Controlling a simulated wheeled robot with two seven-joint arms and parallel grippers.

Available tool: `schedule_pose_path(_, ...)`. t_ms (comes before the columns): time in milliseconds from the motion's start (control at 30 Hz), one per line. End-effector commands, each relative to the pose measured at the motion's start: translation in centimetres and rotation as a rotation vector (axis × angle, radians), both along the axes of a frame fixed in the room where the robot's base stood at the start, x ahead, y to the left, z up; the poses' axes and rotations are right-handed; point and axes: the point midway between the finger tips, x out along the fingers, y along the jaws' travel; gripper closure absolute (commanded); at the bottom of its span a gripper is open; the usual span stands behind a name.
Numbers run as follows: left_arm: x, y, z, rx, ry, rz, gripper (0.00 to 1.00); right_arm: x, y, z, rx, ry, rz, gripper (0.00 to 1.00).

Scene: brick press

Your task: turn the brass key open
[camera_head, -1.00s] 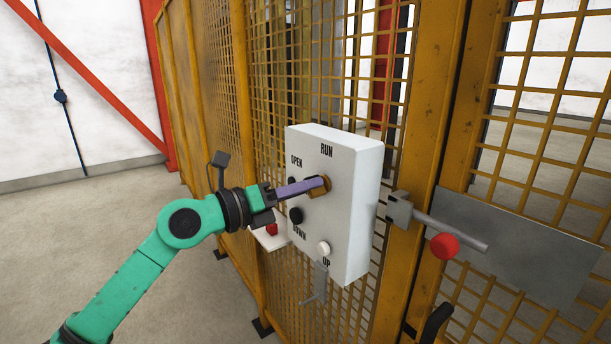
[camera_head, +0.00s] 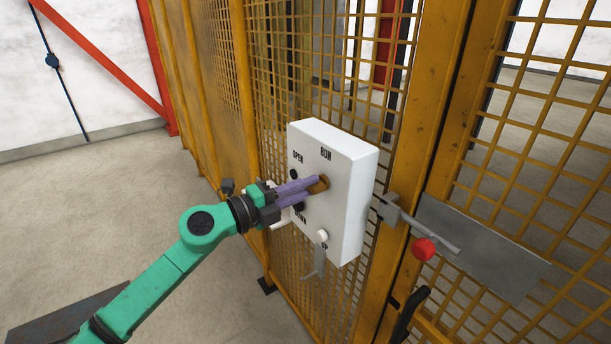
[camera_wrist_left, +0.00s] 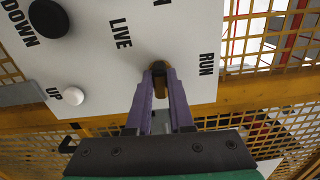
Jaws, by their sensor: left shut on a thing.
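The brass key (camera_head: 318,185) sits in the face of the white control box (camera_head: 349,160), below the word RUN. My left gripper (camera_head: 312,187) reaches it from the left, with its purple fingers shut on the key. In the left wrist view the key (camera_wrist_left: 159,85) shows between the two fingertips (camera_wrist_left: 161,82), near the printed words LIVE and RUN. The fingers hide part of the key, so its exact angle is hard to tell. My right gripper does not show.
The box hangs on a yellow mesh fence (camera_head: 437,110). It carries a black DOWN button (camera_wrist_left: 48,18) and a white UP button (camera_wrist_left: 72,96). A latch with a red knob (camera_head: 424,249) stands out to the right of the box. Open floor (camera_head: 100,220) lies to the left.

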Motion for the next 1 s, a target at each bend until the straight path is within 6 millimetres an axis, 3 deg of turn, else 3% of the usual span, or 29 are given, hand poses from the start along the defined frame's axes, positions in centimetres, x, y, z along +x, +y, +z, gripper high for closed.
schedule_pose_path(200,-0.05,-0.07,-0.12,-0.035,0.053,-0.002,1.00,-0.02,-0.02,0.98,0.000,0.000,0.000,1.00)
schedule_pose_path(667,-0.05,-0.07,-0.27,-0.043,0.065,-0.003,1.00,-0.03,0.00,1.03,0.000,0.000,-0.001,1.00)
schedule_pose_path(700,-0.04,-0.07,-0.26,-0.043,0.065,-0.003,0.76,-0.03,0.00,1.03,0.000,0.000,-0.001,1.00)
schedule_pose_path(767,-0.04,-0.06,-0.24,-0.043,0.065,-0.002,0.53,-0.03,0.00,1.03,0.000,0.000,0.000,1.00)
schedule_pose_path(1000,-0.01,-0.03,-0.13,-0.044,0.062,-0.001,0.50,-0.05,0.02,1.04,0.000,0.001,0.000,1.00)
